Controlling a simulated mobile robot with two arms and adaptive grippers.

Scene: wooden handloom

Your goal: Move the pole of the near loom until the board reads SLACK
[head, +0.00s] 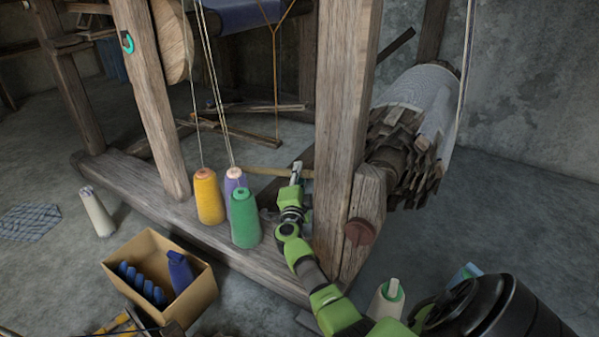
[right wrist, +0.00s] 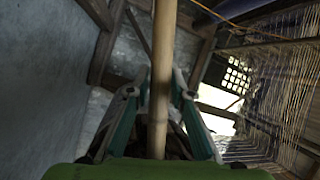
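The pole (head: 263,171) of the near loom is a thin, pale wooden rod. In the head view it runs roughly level behind the yarn cones, toward the thick front post. My right gripper (head: 296,172) is at the pole, left of that post. In the right wrist view the pole (right wrist: 160,55) runs upright between the two fingers of the gripper (right wrist: 160,85). The fingertips lie close on both sides, and the gripper looks shut on it. The loom (head: 345,90) is a heavy frame of grey-brown timber. No board reading SLACK is in view. My left gripper is not in view.
Yellow (head: 208,196), purple (head: 234,180) and green (head: 245,218) yarn cones stand on the loom's base beam, left of my right arm. A cardboard box (head: 205,293) with blue spools stands on the floor. A roller with grey cloth (head: 425,95) is right of the post.

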